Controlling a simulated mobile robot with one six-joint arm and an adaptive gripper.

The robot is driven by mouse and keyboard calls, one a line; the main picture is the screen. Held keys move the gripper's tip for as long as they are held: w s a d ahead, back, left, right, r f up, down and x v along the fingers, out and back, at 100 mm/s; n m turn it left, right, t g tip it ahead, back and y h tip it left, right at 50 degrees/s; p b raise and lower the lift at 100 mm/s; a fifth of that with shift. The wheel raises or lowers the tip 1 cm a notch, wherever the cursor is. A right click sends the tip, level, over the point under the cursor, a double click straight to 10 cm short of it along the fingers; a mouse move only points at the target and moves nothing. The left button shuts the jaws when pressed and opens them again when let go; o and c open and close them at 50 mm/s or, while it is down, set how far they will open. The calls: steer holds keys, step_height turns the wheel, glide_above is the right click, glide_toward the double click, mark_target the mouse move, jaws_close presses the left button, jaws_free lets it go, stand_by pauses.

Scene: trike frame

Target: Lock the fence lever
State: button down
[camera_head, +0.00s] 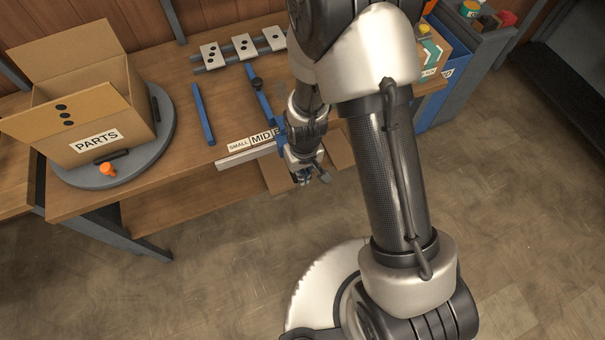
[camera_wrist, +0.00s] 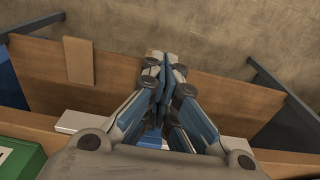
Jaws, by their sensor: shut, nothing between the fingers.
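A blue fence bar (camera_head: 265,100) with a black knob (camera_head: 257,84) lies across the bench top. Its near end runs behind my arm toward the size labels, "SMALL" (camera_head: 238,147) and "MID" (camera_head: 262,138); a third is mostly covered. I cannot make out a separate lever. My gripper (camera_head: 312,179) is at the bench's front edge, beyond the pale rail (camera_head: 240,156), pointing down. In the wrist view my gripper (camera_wrist: 165,65) has its fingers together and empty. A small blue part (camera_wrist: 152,141) shows between the finger linkages, beside the pale rail (camera_wrist: 80,122); I cannot tell whether they touch.
A "PARTS" box (camera_head: 85,125) stands on a grey turntable (camera_head: 160,150) with an orange knob (camera_head: 108,169). A loose blue bar (camera_head: 203,114) and several plates with holes (camera_head: 244,46) lie on the bench (camera_head: 180,175). A blue bin (camera_head: 440,100) is at right. Floor in front is clear.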

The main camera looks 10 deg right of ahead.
steer(key=shift+s+f+b, duration=0.1)
steer(key=shift+f+b, duration=0.7)
steer(key=shift+f, duration=0.7)
